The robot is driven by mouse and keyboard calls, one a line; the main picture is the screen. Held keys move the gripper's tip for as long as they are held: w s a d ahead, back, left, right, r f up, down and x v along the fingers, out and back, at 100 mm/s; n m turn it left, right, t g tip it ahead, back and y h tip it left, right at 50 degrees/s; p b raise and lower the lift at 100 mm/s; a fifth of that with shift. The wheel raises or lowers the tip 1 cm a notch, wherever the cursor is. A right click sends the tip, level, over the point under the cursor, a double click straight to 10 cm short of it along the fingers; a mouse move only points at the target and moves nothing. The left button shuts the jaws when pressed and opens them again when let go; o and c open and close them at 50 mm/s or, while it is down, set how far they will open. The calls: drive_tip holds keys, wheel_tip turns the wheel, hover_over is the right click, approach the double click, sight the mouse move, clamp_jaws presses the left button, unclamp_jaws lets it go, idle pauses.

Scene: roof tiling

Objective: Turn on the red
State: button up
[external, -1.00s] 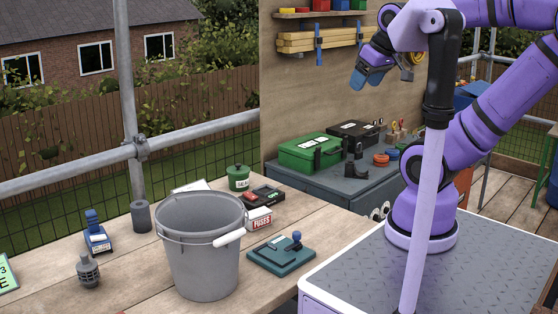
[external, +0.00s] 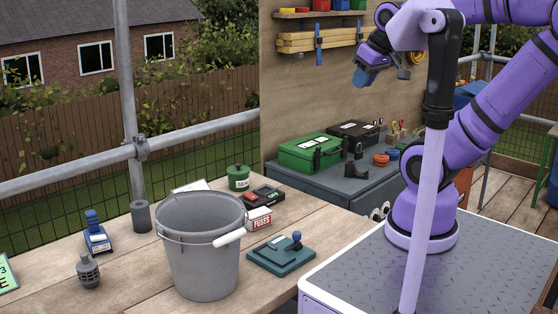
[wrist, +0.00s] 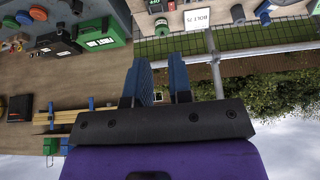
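A low black unit (external: 266,194) with a red part (external: 250,197) on top lies on the wooden bench, behind the grey bucket. The red part is small, and I cannot tell whether it is on or off. My gripper (external: 362,79) is up in the air in front of the plywood board, far above and to the right of the unit. In the wrist view my gripper's two blue fingers (wrist: 162,75) stand apart with nothing between them.
The grey bucket (external: 198,255) stands tall on the bench. Around it are a white FUSES box (external: 259,218), a green tin (external: 238,178), a teal plate with a blue knob (external: 280,254) and a blue device (external: 97,238). A scaffold rail (external: 70,173) runs behind.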

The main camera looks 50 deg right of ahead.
drive_tip(key=shift+g, duration=0.5)
drive_tip(key=w, duration=0.8)
drive_tip(key=w+f, duration=0.1)
drive_tip(key=w, duration=0.3)
drive_tip(key=shift+w+a+f, duration=0.1)
drive_tip(key=shift+w+a, duration=0.1)
clamp_jaws()
drive_tip(key=w+a+f+g, duration=0.1)
drive_tip(key=w+f, duration=0.7)
drive_tip(key=w, duration=0.2)
drive_tip(key=w+f, duration=0.7)
drive_tip(key=w, duration=0.4)
drive_tip(key=w+a+f+g, duration=0.1)
drive_tip(key=w+f, duration=0.5)
drive_tip(key=f, duration=0.6)
drive_tip(key=shift+a+f, duration=0.15)
drive_tip(key=shift+f, duration=0.2)
